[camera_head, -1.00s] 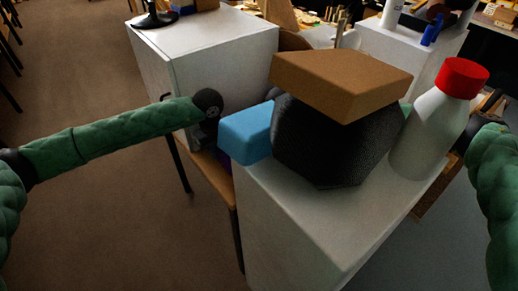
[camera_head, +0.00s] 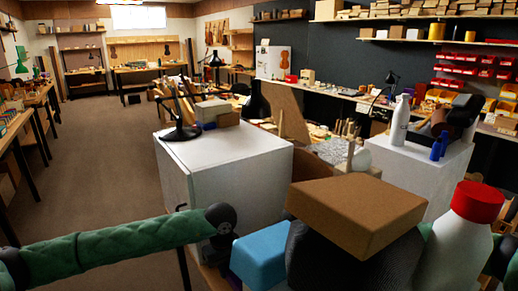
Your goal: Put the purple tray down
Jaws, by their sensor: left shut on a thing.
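My left gripper (camera_head: 220,250) is at the lower middle, at the end of my green-sleeved arm, just left of a light blue block. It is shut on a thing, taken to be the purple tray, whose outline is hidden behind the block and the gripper. I cannot make out the tray now; only a sliver of purple showed beside the gripper earlier. My right arm shows only in part at the lower right edge, behind the bottle, and its gripper is not in view.
The blue block (camera_head: 260,254), a brown box (camera_head: 355,212) on a dark rounded object (camera_head: 340,262) and a red-capped white bottle (camera_head: 462,245) crowd the front. A white cabinet (camera_head: 225,165) with a lamp (camera_head: 180,130) stands behind. Floor at left is open.

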